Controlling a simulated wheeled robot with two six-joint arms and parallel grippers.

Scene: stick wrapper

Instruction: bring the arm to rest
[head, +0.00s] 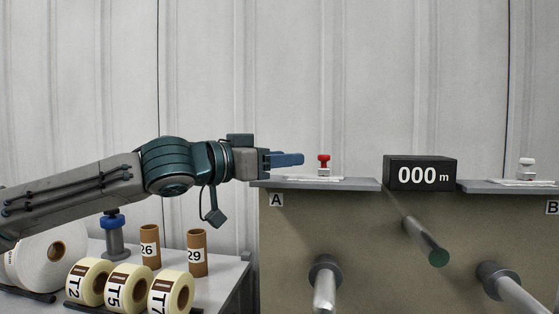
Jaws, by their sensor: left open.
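My left arm reaches in from the left, stretched out level. My left gripper (302,159) has blue fingers pointing right and is empty. It is above the left end of the grey shelf marked A (365,185), a little left of a stamp with a red knob (323,163). The fingers and the stamp look apart. The fingers overlap from this side, so the gap between them is hard to see. My right gripper is not in view.
A black display reading 000 m (420,173) stands between shelf A and the right shelf (480,187), which holds a white-knobbed stamp (527,168). Rollers (325,288) stick out below. At lower left, a table (228,270) holds tape rolls (128,287) and brown cores (197,253).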

